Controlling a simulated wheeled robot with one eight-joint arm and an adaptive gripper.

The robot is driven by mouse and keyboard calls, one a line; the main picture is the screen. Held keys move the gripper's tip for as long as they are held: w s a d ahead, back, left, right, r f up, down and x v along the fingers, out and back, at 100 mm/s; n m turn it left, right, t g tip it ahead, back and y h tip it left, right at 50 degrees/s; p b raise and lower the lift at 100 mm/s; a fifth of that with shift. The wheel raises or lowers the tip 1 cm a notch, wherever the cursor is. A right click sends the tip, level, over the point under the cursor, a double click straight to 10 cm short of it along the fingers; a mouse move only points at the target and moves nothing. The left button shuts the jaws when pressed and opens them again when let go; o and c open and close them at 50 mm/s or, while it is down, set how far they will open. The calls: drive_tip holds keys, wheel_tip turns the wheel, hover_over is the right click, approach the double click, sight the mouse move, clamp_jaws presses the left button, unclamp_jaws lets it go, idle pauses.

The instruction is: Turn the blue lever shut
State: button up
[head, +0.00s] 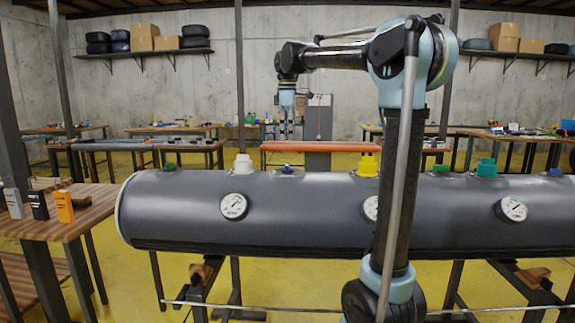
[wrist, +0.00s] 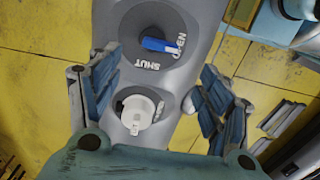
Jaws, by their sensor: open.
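The blue lever (wrist: 158,44) sits on a dark round disc (wrist: 128,48) on the grey tube, and it also shows on top of the tube in the head view (head: 287,169). The disc bears the words OPEN, at its right, and SHUT, at its lower side. The lever lies across the disc with its right end beside OPEN. My gripper (wrist: 152,95) is open and empty above the tube. In the wrist view its two fingers stand apart on either side of the tube, and the lever shows beyond them, not between the fingertips.
A white valve cap (wrist: 138,112) on the tube (head: 310,207) lies between my fingers in the wrist view. A yellow valve (head: 367,166) and a green valve (head: 486,168) stand farther right. An orange bar (head: 320,146) lies behind. A wooden table (head: 75,226) stands at left.

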sight(287, 164)
wheel_tip(287, 164, down, 11)
idle(0.4)
drive_tip(key=shift+c, duration=0.3)
drive_tip(key=c, duration=1)
